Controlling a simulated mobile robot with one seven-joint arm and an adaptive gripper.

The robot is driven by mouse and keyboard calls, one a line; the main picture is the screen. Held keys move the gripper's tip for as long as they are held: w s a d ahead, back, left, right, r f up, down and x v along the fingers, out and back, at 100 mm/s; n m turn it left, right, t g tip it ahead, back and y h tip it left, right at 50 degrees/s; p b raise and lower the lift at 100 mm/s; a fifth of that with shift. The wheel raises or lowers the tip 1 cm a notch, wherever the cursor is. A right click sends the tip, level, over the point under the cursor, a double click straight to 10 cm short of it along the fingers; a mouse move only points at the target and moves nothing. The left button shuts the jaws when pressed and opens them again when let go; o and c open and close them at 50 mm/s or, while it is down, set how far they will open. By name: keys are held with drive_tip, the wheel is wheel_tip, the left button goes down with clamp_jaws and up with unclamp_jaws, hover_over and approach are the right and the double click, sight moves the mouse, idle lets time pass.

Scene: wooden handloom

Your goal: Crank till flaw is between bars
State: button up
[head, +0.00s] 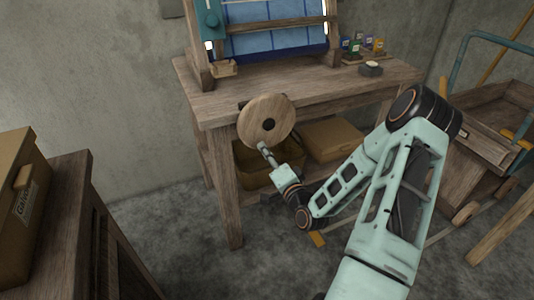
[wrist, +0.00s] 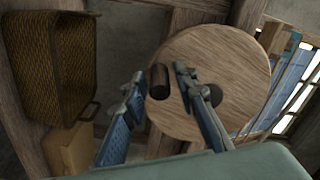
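A round wooden crank wheel (head: 266,120) is mounted at the front of the loom table. In the wrist view the wheel (wrist: 215,65) fills the right middle, with a dark cylindrical handle (wrist: 159,82) standing out near its left edge. My gripper (head: 263,147) is at the wheel's lower part; in the wrist view its two fingers (wrist: 158,80) are apart, one on each side of the handle, with gaps showing. Blue cloth (head: 265,42) with pale grid lines hangs on the loom, crossed by a wooden bar (head: 280,25). I cannot make out a flaw. The loom's top is cut off.
The wooden table (head: 300,85) carries several small coloured jars (head: 365,45) and a small dark box (head: 371,68). A basket (wrist: 50,65) and a cardboard box (head: 333,138) sit beneath. A cabinet (head: 75,230) stands left, a wooden cart (head: 490,140) right.

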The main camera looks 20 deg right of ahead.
drive_tip(key=shift+o, duration=0.3)
drive_tip(key=s, duration=1.2)
drive_tip(key=shift+d, duration=0.25)
